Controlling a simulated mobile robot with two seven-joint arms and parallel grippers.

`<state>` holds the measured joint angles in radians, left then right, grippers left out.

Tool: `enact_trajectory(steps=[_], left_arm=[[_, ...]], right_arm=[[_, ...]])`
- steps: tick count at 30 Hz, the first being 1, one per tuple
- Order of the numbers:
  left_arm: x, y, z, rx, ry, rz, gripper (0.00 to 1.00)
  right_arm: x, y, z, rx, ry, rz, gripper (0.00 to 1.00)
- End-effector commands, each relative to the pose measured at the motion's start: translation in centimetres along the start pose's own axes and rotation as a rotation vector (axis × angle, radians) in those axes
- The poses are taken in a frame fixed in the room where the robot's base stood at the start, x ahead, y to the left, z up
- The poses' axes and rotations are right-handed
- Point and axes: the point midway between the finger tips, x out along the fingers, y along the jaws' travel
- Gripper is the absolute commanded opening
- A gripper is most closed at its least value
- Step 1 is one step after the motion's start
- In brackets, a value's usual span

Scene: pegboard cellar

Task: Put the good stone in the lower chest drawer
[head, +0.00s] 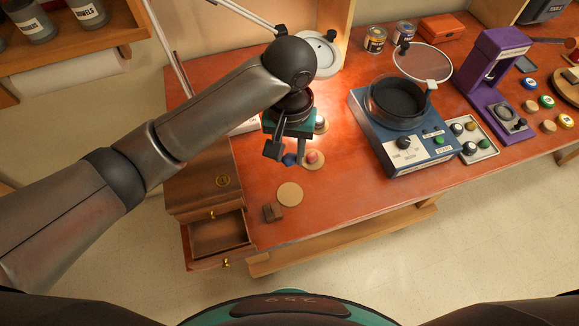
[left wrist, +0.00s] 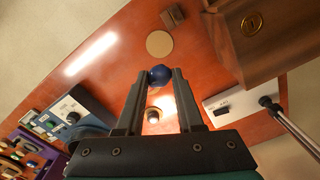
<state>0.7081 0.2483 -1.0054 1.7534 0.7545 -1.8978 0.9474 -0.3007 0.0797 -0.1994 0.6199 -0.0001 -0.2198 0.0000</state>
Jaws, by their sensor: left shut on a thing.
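My left gripper (head: 290,157) is over the bench, fingers pointing down. In the left wrist view its fingertips (left wrist: 159,76) are shut on a dark blue stone (left wrist: 159,74); it shows in the head view (head: 289,160) too. A pinkish stone (head: 312,157) sits on a wooden disc just right of the gripper. The wooden chest (head: 198,180) stands at the bench's left end. Its lower drawer (head: 220,236) is pulled out, and the visible inside looks empty. The upper drawer looks closed. My right gripper is out of view.
A bare wooden disc (head: 290,194) and a small brown block (head: 273,212) lie between gripper and drawer. A blue machine (head: 410,140) with a round black pan stands to the right, beside a purple device (head: 490,75). A lamp arm rises behind the chest.

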Motion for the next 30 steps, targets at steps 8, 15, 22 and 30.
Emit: enact_trajectory(steps=[8, 15, 22, 30], left_arm=[[-3.7, 0.1, 0.0, 0.001, 0.000, 0.001, 0.00], [-4.1, 0.0, 0.0, 0.000, -0.001, 0.000, 0.00], [-4.1, 0.0, 0.0, 0.001, -0.001, 0.001, 0.00], [-4.0, 0.0, 0.0, 0.001, -0.001, 0.001, 0.00]], right_arm=[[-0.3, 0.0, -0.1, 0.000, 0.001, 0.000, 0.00], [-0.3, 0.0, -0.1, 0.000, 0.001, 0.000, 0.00], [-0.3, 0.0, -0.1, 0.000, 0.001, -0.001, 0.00], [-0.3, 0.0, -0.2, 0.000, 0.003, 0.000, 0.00]])
